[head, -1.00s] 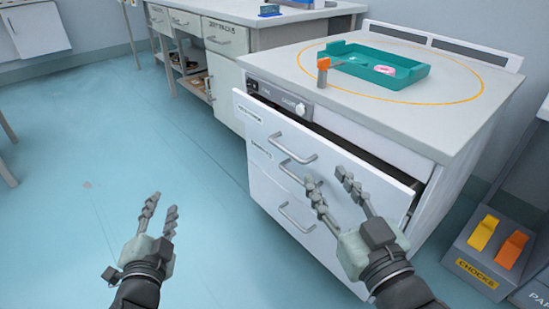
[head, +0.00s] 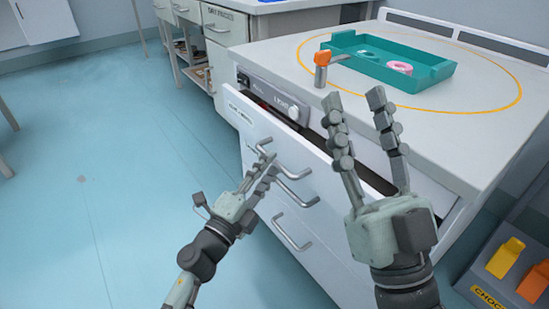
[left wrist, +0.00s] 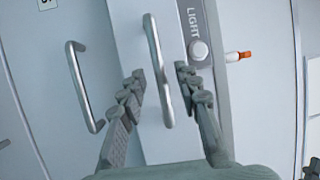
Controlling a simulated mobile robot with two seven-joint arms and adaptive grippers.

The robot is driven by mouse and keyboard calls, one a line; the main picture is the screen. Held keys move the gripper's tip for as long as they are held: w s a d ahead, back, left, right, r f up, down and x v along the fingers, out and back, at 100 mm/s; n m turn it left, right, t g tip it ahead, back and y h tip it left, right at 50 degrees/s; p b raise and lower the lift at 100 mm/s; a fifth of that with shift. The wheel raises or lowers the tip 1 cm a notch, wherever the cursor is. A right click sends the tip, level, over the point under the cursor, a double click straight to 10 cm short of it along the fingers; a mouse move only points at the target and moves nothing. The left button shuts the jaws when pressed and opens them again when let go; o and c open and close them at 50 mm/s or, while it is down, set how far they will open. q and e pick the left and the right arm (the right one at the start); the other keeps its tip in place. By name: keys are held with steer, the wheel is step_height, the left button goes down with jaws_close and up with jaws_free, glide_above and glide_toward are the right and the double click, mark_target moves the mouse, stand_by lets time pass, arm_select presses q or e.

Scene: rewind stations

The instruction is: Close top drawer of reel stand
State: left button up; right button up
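The reel stand (head: 455,165) is a white cabinet with a grey top and drawers. Its top drawer (head: 245,112) is partly open; its front stands out, with a dark gap behind it. My left gripper (head: 266,165) is at the top drawer's bar handle (head: 297,174). In the left wrist view the handle (left wrist: 158,75) lies between the spread fingertips of the left gripper (left wrist: 158,82); I cannot tell whether they touch it. My right gripper (head: 357,98) is open and empty, its fingers pointing up in front of the drawer's right part and hiding some of it.
A teal tray (head: 440,73) with a pink ring (head: 399,67) sits on the stand's top, beside an orange-capped post (head: 322,72). A bin of chocks (head: 478,290) stands on the floor at right. Blue floor is clear at left.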

arm_select(q)
steer(key=shift+x, duration=1.4)
jaws_close()
